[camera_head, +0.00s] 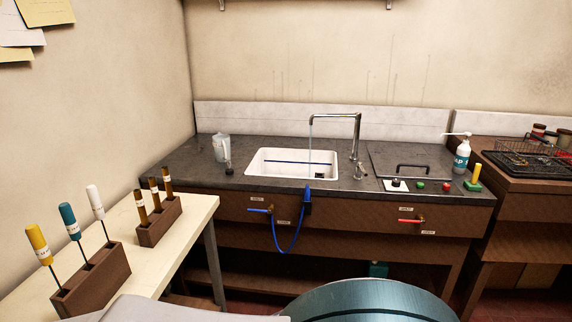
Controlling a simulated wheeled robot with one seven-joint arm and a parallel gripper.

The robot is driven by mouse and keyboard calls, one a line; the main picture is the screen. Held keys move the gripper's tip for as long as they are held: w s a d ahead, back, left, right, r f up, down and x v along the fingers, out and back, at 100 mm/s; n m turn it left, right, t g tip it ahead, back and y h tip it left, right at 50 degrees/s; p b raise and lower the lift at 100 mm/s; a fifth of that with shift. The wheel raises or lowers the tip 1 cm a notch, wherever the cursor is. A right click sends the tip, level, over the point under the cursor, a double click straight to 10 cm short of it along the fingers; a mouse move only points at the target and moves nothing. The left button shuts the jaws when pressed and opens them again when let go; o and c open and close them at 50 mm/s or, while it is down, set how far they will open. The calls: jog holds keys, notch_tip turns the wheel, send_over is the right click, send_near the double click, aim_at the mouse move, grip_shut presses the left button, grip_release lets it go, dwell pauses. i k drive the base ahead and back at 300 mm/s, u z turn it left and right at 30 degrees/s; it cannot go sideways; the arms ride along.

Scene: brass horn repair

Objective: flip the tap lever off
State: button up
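A tall chrome tap (357,135) stands at the right rear of the white sink (262,171), its spout reaching left over the basin. A thin pale line, seemingly running water (310,140), drops from the spout. A small chrome piece (359,172) at the tap's foot may be its lever; it is too small to tell its position. On the cabinet front below are a blue-handled valve (260,210) with a blue hose (276,238) and a red-handled valve (411,221). My gripper is not in view.
A clear jug (221,147) stands left of the sink. Right are a lidded panel (410,158) with knobs, a pump bottle (462,155) and a wire basket (512,150). A pale table (185,240) with tool racks stands at left front. A teal rounded shape (370,302) fills the bottom.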

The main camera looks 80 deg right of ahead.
aim_at(363, 170)
jog(key=z, duration=3)
jog(key=i, duration=1.35)
jog(key=z, duration=0.6)
